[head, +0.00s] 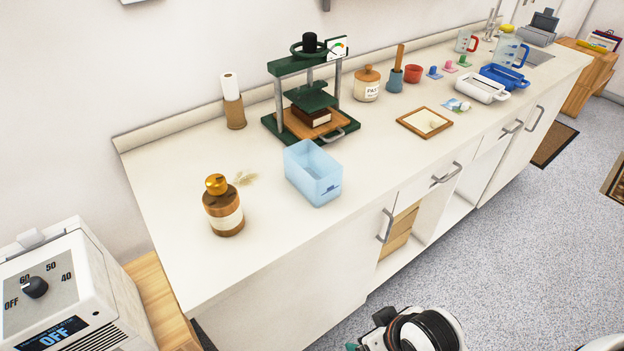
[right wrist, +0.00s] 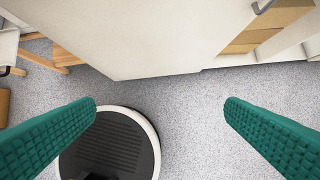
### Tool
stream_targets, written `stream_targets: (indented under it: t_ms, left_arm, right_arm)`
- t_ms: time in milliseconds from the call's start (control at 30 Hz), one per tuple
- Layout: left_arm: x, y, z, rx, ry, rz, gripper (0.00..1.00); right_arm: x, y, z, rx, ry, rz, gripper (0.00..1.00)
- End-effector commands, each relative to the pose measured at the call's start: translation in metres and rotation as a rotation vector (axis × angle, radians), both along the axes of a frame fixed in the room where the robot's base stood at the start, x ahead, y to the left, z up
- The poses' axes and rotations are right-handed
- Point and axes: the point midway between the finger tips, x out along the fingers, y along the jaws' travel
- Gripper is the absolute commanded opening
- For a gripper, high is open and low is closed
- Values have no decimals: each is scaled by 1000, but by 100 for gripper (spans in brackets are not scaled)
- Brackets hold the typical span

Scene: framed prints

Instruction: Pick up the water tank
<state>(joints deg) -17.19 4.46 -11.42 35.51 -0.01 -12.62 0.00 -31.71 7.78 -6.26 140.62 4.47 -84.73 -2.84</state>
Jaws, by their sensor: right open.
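The water tank, which I take to be the light blue translucent open-topped box (head: 314,172), stands upright near the front edge of the white counter. It has a small dark blue mark low on its front. My right gripper (right wrist: 161,106) shows in the right wrist view with its two green padded fingers wide apart and nothing between them. It hangs over the floor in front of the counter, apart from the tank. Part of my arm shows at the bottom of the head view, below the counter. My left gripper is not in view.
A brown bottle (head: 223,208) stands left of the tank, and a green press (head: 283,122) stands close behind it. A wooden frame (head: 425,122) lies to the right. The counter (head: 365,188) is clear right of the tank. A drawer handle (head: 385,226) juts from its front.

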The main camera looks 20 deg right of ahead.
Motion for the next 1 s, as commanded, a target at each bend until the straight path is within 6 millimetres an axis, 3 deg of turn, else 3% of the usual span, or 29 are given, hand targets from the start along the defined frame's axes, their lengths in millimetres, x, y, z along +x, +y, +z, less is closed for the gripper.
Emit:
stream_targets:
  t_ms: [333, 467, 600, 800, 1000]
  left_arm:
    - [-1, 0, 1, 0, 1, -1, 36]
    - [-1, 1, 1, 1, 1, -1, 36]
    - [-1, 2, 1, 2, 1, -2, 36]
    - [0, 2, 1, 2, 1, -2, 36]
    - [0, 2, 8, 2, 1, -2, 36]
  right_arm:
    - [93, 26, 34, 183, -413, 188, 94]
    - [135, 25, 65, 258, -640, 218, 94]
    - [174, 10, 107, 314, -892, 191, 94]
    - [201, -14, 142, 338, -1088, 123, 94]
    - [227, -10, 150, 344, -1117, 106, 94]
